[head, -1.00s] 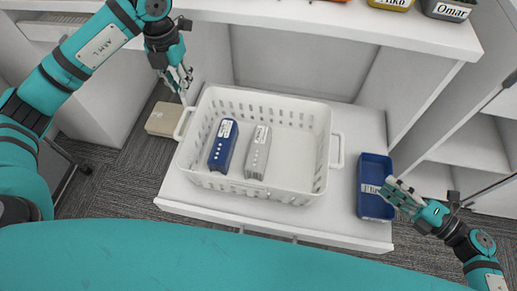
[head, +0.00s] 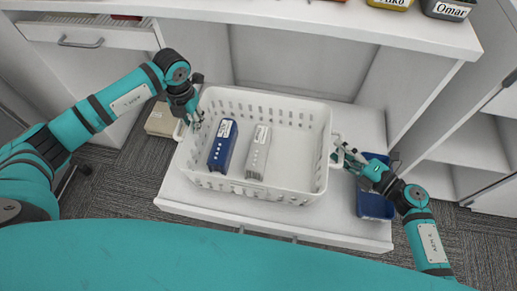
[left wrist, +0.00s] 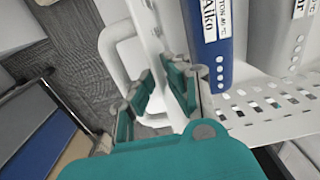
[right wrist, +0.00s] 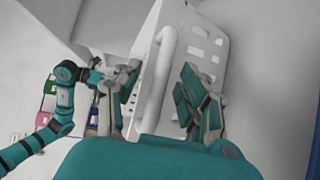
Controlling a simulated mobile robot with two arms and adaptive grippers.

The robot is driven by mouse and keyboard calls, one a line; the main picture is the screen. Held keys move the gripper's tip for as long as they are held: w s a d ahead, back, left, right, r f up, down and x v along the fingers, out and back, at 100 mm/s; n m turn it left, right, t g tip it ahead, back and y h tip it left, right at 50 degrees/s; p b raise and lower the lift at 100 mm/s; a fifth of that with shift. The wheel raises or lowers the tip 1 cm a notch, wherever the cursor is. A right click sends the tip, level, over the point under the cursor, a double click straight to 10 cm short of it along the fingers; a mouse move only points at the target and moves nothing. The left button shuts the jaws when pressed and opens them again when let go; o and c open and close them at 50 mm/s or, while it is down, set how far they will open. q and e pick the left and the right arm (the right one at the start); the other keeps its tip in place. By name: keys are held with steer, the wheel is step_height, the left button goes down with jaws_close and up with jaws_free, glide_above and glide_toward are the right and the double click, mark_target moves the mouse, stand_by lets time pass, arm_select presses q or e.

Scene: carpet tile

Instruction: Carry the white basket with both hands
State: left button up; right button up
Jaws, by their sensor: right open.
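The white basket (head: 300,184) stands on a white surface. A blue box (head: 222,146) and a grey box (head: 257,152) stand inside it. My left gripper (head: 196,122) is at the basket's left handle and rim. In the left wrist view its fingers (left wrist: 161,80) are on either side of white basket plastic; whether they press on it is unclear. My right gripper (head: 342,158) is at the right end. In the right wrist view its open fingers (right wrist: 157,95) stand on both sides of the right handle (right wrist: 155,75), with gaps visible.
A blue bin (head: 373,206) stands right of the basket, partly behind my right gripper. A beige box (head: 161,119) lies left of the basket. A white shelf (head: 300,18) with labelled bins overhangs the far side. Carpet (head: 112,185) shows around the white surface.

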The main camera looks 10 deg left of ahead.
steer(key=shift+a, duration=0.1)
steer(key=shift+c, duration=0.3)
jaws_close()
steer(key=shift+w, duration=0.1)
steer(key=shift+r, duration=0.25)
